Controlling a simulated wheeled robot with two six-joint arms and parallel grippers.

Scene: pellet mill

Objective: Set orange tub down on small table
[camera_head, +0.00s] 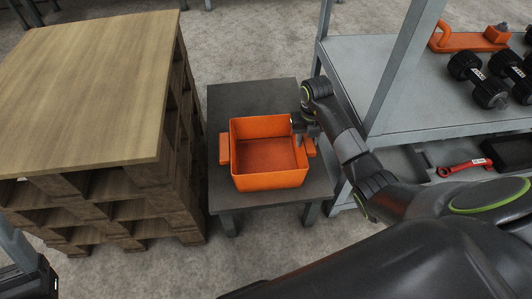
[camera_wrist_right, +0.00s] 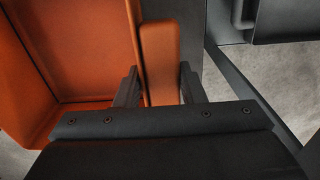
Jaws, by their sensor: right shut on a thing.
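The orange tub (camera_head: 268,180) is upright and empty, over the middle of the small dark table (camera_head: 240,97). It appears to rest on the top, though any small gap under it cannot be made out. My right gripper (camera_head: 304,140) is at the tub's right side, shut on its right handle. In the right wrist view the two fingers (camera_wrist_right: 158,88) stand either side of the orange handle (camera_wrist_right: 160,50), with the tub's inside (camera_wrist_right: 80,50) to the left. My left gripper does not clearly show; only a dark part is at the lower left edge of the head view.
A wooden board on stacked pallets (camera_head: 90,85) stands close left of the small table. A grey metal shelf (camera_head: 385,75) stands to the right, with dumbbells (camera_head: 480,80), an orange tool (camera_head: 468,38) and a red wrench (camera_head: 464,167). Bare table shows behind the tub.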

